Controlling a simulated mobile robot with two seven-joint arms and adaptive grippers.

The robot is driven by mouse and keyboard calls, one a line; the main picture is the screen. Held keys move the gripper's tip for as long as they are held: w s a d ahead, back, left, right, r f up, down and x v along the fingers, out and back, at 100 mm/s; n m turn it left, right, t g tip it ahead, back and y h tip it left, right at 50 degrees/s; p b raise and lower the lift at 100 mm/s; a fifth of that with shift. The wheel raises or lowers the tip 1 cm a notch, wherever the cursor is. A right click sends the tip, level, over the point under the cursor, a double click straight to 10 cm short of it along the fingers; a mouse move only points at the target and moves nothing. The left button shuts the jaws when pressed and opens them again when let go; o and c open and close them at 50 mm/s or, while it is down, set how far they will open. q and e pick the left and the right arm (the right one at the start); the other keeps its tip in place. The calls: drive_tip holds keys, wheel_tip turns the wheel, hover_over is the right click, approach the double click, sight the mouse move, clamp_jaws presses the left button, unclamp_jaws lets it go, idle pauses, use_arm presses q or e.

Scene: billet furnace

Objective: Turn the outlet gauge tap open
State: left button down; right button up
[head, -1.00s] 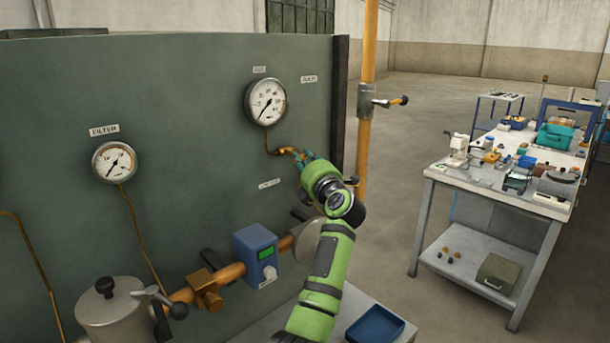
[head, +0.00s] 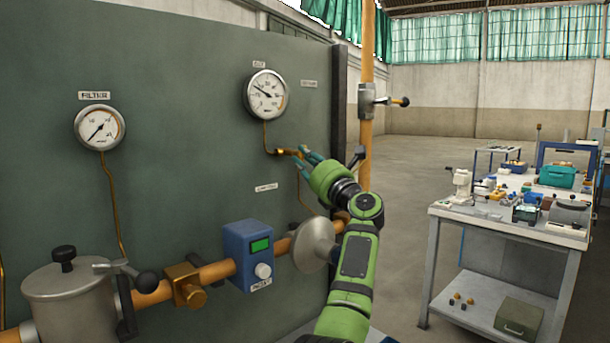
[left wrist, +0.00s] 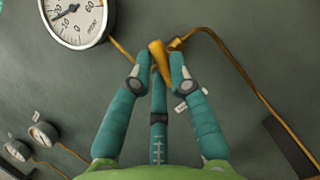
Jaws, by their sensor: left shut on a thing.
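The brass outlet gauge tap (head: 288,152) sits on the thin pipe below the right-hand round gauge (head: 266,95) on the green panel. My left gripper (head: 306,160) reaches it from the right, its teal fingers at the tap. In the left wrist view the left gripper (left wrist: 158,65) is shut on the brass tap handle (left wrist: 158,58), with fingertips on both sides of it. The gauge (left wrist: 75,15) shows there at the upper left, its needle off the bottom stop. The fingers hide part of the tap. My right gripper is not in view.
A second gauge (head: 99,127) marked FILTER is at the left. Below run an orange pipe (head: 215,271), a blue meter box (head: 248,254) and a grey round disc (head: 314,245). A vertical orange pipe (head: 366,65) stands close right of my arm. A cluttered workbench (head: 510,222) is farther right.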

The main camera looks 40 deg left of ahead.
use_arm(q)
drive_tip(key=shift+w+n+g, duration=0.1)
drive_tip(key=shift+n+g, duration=0.5)
drive_tip(key=shift+n, duration=0.5)
drive_tip(key=shift+n+g+y+p, duration=0.5)
drive_tip(key=shift+n+g, duration=0.4)
drive_tip(key=shift+n, duration=0.7)
drive_tip(key=shift+f+n, duration=0.1)
drive_tip(key=shift+n, duration=0.2)
drive_tip(key=c, duration=1.1)
unclamp_jaws()
drive_tip(key=shift+c, duration=0.2)
drive_tip(key=shift+d, duration=0.15)
drive_tip(key=w+v, duration=0.1)
drive_tip(key=v, duration=1)
drive_tip(key=shift+s+d, duration=0.35)
drive_tip(key=shift+s, duration=0.1)
drive_tip(key=shift+f, duration=0.1)
